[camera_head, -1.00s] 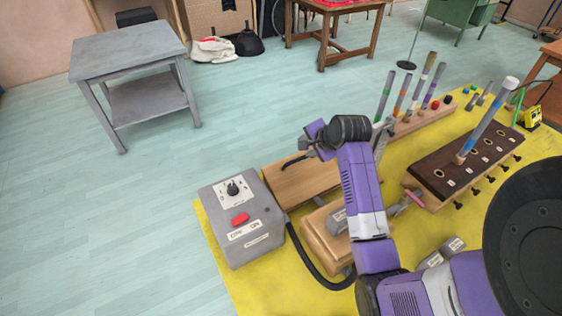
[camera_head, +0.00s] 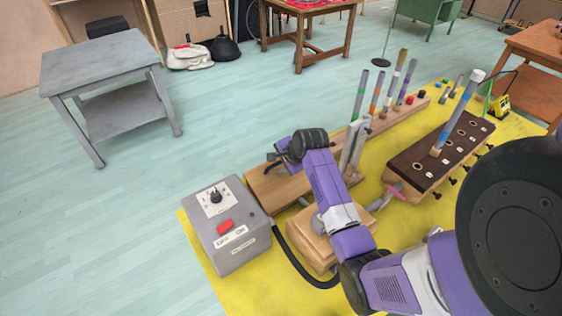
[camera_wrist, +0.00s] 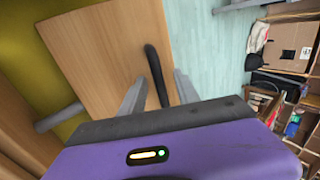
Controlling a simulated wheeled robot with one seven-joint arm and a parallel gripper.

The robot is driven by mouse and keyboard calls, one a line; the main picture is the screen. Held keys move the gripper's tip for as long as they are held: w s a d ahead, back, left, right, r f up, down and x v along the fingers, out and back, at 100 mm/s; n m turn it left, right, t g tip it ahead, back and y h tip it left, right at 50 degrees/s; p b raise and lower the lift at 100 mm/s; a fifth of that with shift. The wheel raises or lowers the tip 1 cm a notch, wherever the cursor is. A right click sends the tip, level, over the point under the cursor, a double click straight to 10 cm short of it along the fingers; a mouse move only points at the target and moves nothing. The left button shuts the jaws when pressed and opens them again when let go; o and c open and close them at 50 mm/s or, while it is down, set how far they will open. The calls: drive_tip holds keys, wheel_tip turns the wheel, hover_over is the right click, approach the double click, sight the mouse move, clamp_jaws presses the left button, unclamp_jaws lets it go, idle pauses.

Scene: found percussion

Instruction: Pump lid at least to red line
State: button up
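The lid appears to be the flat wooden board (camera_head: 268,188) with a black bar handle, behind the wooden block on the yellow mat. In the wrist view the board (camera_wrist: 105,55) fills the left and centre, and its black handle (camera_wrist: 153,72) stands between my fingers. My gripper (camera_wrist: 159,78) is open, one grey finger on each side of the handle, with gaps showing. In the head view my gripper (camera_head: 280,153) is over the board's far side, and my purple arm covers part of the board. I cannot make out a red line in either view.
A grey control box (camera_head: 226,232) with a red button stands left of the board, and a black hose runs from it. A wooden block (camera_head: 305,232) lies in front. Upright tubes in a rack (camera_head: 405,110) and a dark-topped box (camera_head: 428,165) stand right.

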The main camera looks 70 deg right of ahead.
clamp_jaws()
drive_tip(key=shift+f, duration=0.1)
idle(1.4)
drive_tip(key=shift+b+x, duration=0.45)
drive_tip(key=shift+x, duration=0.35)
drive_tip(key=shift+b+x, duration=0.6)
drive_tip(key=shift+x, duration=0.35)
